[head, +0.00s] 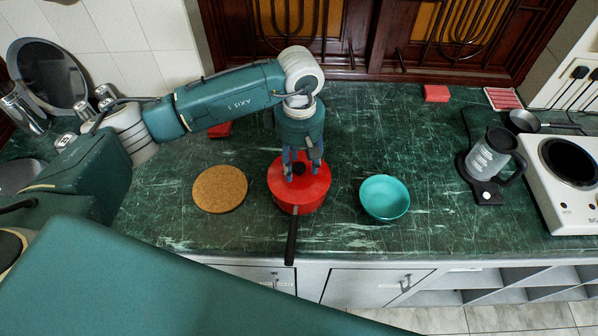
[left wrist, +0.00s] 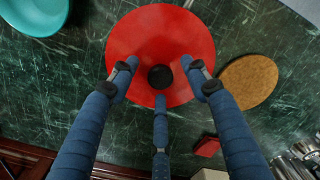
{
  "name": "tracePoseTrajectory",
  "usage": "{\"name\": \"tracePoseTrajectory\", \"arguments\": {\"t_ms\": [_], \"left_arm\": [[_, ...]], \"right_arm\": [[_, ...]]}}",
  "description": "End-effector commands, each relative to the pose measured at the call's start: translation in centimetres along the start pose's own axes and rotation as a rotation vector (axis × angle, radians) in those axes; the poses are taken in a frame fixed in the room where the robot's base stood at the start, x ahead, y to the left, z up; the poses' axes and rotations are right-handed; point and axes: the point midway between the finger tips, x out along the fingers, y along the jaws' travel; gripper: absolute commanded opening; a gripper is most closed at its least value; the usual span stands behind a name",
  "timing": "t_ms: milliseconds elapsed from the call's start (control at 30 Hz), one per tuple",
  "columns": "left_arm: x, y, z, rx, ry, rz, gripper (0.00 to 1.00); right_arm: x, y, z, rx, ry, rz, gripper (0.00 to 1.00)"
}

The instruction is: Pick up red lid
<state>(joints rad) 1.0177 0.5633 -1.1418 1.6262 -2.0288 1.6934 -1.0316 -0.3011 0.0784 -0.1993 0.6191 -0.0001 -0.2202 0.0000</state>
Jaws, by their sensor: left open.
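The red lid (head: 317,187) lies on a red pot on the green counter, with a black knob at its middle. A dark pot handle (head: 291,240) points toward the front edge. My left gripper (head: 301,172) comes down over the lid from above, with its fingers spread around the knob. In the left wrist view the red lid (left wrist: 160,38) and its black knob (left wrist: 160,77) show between the open blue fingers of the left gripper (left wrist: 159,80). I cannot tell whether the fingertips touch the lid. My right gripper is not in view.
A round cork mat (head: 220,189) lies left of the pot and a turquoise bowl (head: 385,198) stands right of it. A blender-like jug (head: 492,153) and a white hotplate (head: 565,190) are at the right. The counter between bowl and jug is clear.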

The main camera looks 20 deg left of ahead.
Motion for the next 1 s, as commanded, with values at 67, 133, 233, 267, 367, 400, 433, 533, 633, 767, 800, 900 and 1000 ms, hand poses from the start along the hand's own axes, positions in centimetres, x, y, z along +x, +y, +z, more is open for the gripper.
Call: {"name": "tracePoseTrajectory", "arguments": {"t_ms": [67, 133, 233, 267, 367, 400, 433, 533, 633, 767, 800, 900, 1000], "left_arm": [[0.0, 0.0, 0.0, 0.0, 0.0, 0.0, 0.47], [0.0, 0.0, 0.0, 0.0, 0.0, 0.0, 0.35], [0.0, 0.0, 0.0, 0.0, 0.0, 0.0, 0.15], [0.0, 0.0, 0.0, 0.0, 0.0, 0.0, 0.09], [0.0, 0.0, 0.0, 0.0, 0.0, 0.0, 0.0], [-0.1, 0.0, 0.0, 0.0, 0.0, 0.0, 0.0], [-0.1, 0.0, 0.0, 0.0, 0.0, 0.0, 0.0], [-0.1, 0.0, 0.0, 0.0, 0.0, 0.0, 0.0], [-0.1, 0.0, 0.0, 0.0, 0.0, 0.001, 0.0], [-0.7, 0.1, 0.0, -0.001, 0.0, 0.002, 0.0], [-1.0, 0.1, -0.1, -0.001, 0.001, 0.003, 0.0], [-2.3, 0.1, -0.1, 0.001, 0.001, 0.004, 0.0], [-4.3, 0.2, -0.1, 0.0, 0.002, 0.007, 0.0]], "right_arm": [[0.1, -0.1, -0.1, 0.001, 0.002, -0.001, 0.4], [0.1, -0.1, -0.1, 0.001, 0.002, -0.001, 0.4], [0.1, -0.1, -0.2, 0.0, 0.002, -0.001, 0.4], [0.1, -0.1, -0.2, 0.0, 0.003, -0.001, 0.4], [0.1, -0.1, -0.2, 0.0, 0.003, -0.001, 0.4], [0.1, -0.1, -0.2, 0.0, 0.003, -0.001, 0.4], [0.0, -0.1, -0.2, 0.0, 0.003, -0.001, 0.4], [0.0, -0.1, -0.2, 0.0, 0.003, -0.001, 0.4], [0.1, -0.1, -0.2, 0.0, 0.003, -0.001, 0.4], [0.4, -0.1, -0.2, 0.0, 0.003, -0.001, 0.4], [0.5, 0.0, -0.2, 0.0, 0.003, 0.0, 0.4], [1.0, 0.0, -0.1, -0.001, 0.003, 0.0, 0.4], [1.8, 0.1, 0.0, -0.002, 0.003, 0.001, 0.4]]}}
